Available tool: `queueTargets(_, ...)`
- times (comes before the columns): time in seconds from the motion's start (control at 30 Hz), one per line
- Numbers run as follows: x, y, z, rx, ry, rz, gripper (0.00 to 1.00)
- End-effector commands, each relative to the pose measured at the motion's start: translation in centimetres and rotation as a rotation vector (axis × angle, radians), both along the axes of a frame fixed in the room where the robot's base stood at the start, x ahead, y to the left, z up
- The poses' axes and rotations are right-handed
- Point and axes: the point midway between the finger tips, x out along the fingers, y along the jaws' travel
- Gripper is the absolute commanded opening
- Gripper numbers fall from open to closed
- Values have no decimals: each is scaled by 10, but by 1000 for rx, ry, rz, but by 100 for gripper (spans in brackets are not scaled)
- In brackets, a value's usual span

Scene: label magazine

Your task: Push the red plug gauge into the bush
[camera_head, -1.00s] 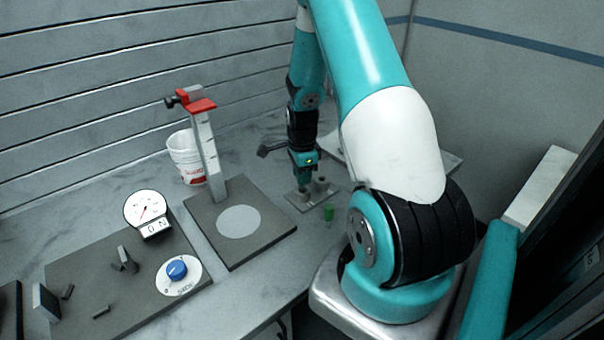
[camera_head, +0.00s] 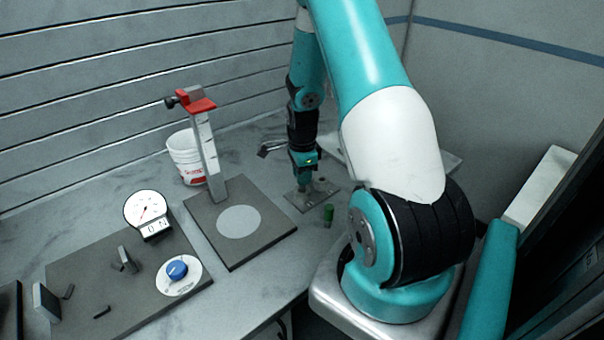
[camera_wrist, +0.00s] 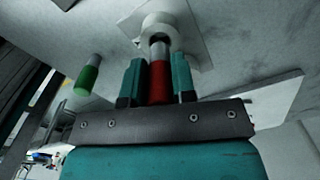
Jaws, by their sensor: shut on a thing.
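My gripper (camera_wrist: 157,82) is shut on the red plug gauge (camera_wrist: 159,83), whose red handle lies between the two teal fingers in the wrist view. Its grey end points at the bush (camera_wrist: 152,22), a pale round boss on a light plate (camera_wrist: 195,42). The grey end is at the bush's mouth; I cannot tell how far in it is. In the head view my gripper (camera_head: 304,182) is low over the small metal plate (camera_head: 296,201), and the red gauge cannot be made out there.
A green plug gauge (camera_head: 328,214) stands close by, also in the wrist view (camera_wrist: 88,76). A stand with a red top (camera_head: 196,104), a white bucket (camera_head: 184,158), a dial gauge (camera_head: 147,211) and a blue knob (camera_head: 177,270) are to the left.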

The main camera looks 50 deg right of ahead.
Motion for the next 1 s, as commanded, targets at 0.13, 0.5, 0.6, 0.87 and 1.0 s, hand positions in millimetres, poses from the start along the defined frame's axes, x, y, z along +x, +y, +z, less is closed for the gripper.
queueTargets(0.13, 0, 0, 0, 0, 0, 0, 0)
queueTargets(0.5, 0, 0, -7, 0, 0, 0, 0)
queueTargets(0.6, 0, 0, -10, 0, 0, 0, 0)
queueTargets(0.87, 0, 0, -16, -1, -1, 0, 0)
queueTargets(1.0, 0, 0, -20, -1, -1, 0, 0)
